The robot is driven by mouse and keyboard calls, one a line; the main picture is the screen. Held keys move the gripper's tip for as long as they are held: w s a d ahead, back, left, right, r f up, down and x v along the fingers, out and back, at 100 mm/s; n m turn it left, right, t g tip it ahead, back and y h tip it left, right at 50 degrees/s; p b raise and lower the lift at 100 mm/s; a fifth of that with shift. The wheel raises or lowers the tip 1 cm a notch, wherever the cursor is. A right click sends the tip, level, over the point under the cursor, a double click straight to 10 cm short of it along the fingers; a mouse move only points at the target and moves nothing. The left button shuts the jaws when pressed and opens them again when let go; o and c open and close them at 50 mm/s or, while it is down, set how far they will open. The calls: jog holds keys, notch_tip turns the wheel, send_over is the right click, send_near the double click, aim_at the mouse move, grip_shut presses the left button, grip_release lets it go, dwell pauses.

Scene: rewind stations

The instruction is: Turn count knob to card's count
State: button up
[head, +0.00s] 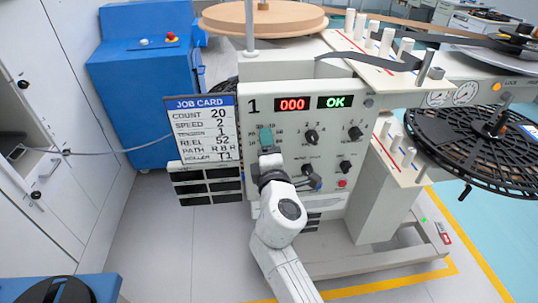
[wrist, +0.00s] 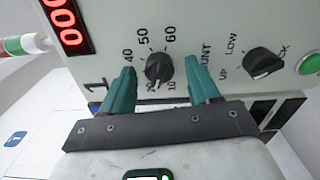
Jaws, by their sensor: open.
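The job card (head: 203,133) hangs left of the station 1 panel and reads COUNT 20. The black count knob (wrist: 158,69) is on the panel, with 40, 50, 60 and 10 legible around it. Its lower marks are small, and I cannot read its pointer surely. My gripper (wrist: 161,66) is open, with one teal finger on each side of the knob. I cannot tell whether the fingers touch it. In the head view my gripper (head: 267,148) covers the count knob at the panel's left.
The red display (head: 292,104) reads 000, and the green one (head: 335,101) reads OK. Other black knobs (head: 311,136) sit to the right on the panel. A neighbouring selector (wrist: 264,63) and a green button (wrist: 310,64) are close by in the wrist view.

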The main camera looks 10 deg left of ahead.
jog(key=p+v, duration=0.1)
jog(key=v, duration=0.9)
jog(key=shift+s+p, duration=0.3)
jog(key=shift+d, duration=0.15)
jog(key=s+d+f+m+g+h, duration=0.3)
jog(key=s+d+f+m, duration=0.15)
jog(key=d, duration=0.45)
jog(key=s+d+f+m+g+h+p, duration=0.1)
jog(key=s+d+f+m+g+h, duration=0.15)
jog(key=d+f+m, duration=0.4)
jog(key=s+d+f+m+g+h, duration=0.2)
jog(key=s+d+f+m+g, duration=0.15)
jog(key=d, duration=0.65)
jog(key=s+d+f+m+g, duration=0.1)
jog(key=s+d+m+g, duration=0.1)
jog(key=s, duration=0.6)
jog(key=s+d+f+m+g+y+p, duration=0.1)
jog(key=s+d+f+m+g, duration=0.1)
jog(key=s, duration=0.6)
jog(key=s+d+f+m+g+y, duration=0.1)
jog(key=s+d+f+m+g, duration=0.1)
jog(key=s, duration=0.6)
jog(key=shift+d+m+g, duration=0.7)
jog(key=shift+d+m, duration=0.05)
jog(key=shift+m, duration=0.4)
